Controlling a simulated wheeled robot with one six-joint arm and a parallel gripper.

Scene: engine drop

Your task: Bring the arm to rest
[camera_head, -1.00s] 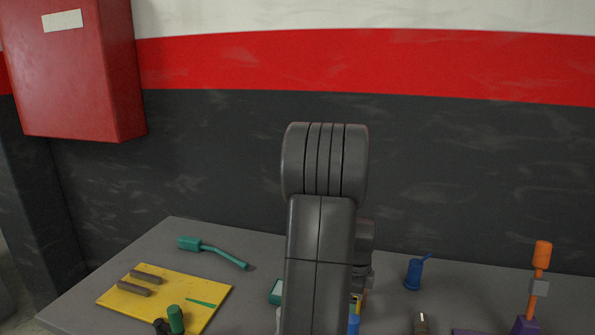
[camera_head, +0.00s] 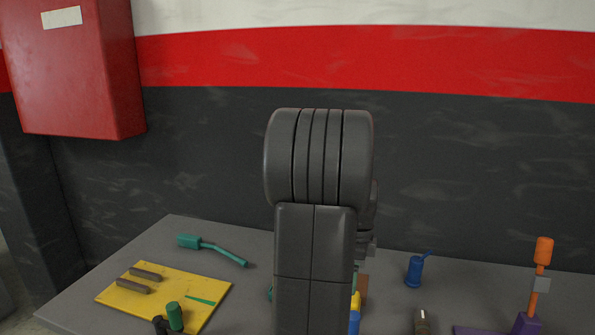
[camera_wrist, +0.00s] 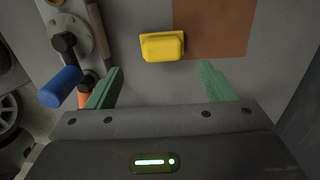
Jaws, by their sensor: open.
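My arm (camera_head: 315,240) stands upright in the middle of the head view, its dark grey links hiding part of the table behind. My gripper (camera_wrist: 160,85) shows in the wrist view with its two green fingers spread wide apart and nothing between them. A yellow block (camera_wrist: 162,46) lies beyond the fingertips on the grey surface, apart from them.
The grey table (camera_head: 210,225) carries a yellow board (camera_head: 185,285), a green tool (camera_head: 210,248), a blue part (camera_head: 415,270) and an orange-topped part (camera_head: 542,260). A brown patch (camera_wrist: 213,28) and a blue-handled part (camera_wrist: 60,86) show in the wrist view. A red box (camera_head: 75,70) hangs at upper left.

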